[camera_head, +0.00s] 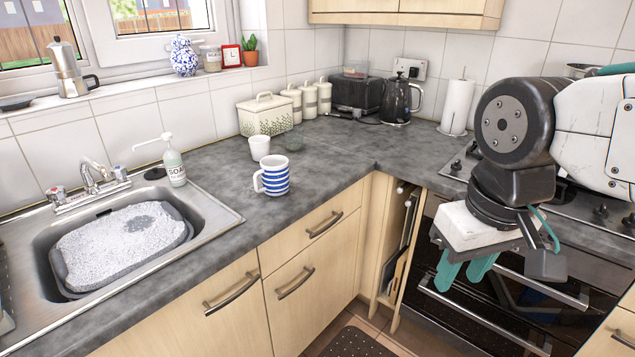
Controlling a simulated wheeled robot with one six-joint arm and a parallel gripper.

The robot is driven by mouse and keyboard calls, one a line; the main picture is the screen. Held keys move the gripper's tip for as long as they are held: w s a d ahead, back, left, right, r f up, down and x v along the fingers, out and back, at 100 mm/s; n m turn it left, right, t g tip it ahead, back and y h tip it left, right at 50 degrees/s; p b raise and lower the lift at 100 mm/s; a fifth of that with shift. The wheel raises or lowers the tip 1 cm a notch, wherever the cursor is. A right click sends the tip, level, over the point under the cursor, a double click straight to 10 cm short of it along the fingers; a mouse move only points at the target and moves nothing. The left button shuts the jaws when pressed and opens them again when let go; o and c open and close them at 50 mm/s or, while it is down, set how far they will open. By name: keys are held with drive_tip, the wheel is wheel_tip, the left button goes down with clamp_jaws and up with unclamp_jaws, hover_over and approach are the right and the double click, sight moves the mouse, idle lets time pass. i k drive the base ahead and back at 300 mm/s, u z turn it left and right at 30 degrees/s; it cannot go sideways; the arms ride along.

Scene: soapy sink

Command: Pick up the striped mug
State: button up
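The striped mug (273,176) is white with blue bands. It stands upright on the grey worktop, right of the sink, with its handle toward the left. A plain white cup (260,147) stands close behind it. My gripper (466,272) is at the right, in front of the oven, with its green fingers pointing down. It is well apart from the mug. The two fingers show a small gap between them, but the angle hides how far they are apart. No object shows between them.
The sink (215,240) holds a foamy basin (75,282). A soap bottle (174,163) stands at its back right corner. A canister row, bread bin (265,114), kettle (398,102) and paper roll (456,107) line the wall. Worktop right of the mug is clear.

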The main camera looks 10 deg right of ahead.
sight(275, 169)
drive_tip(key=z, duration=0.4)
drive_tip(key=i, duration=1.1)
drive_tip(key=u, duration=0.85)
drive_tip(key=i, duration=0.25)
drive_tip(key=u, duration=0.4)
drive_tip(key=k, duration=0.7)
drive_tip(key=u, duration=0.75)
drive_tip(key=i, duration=0.4)
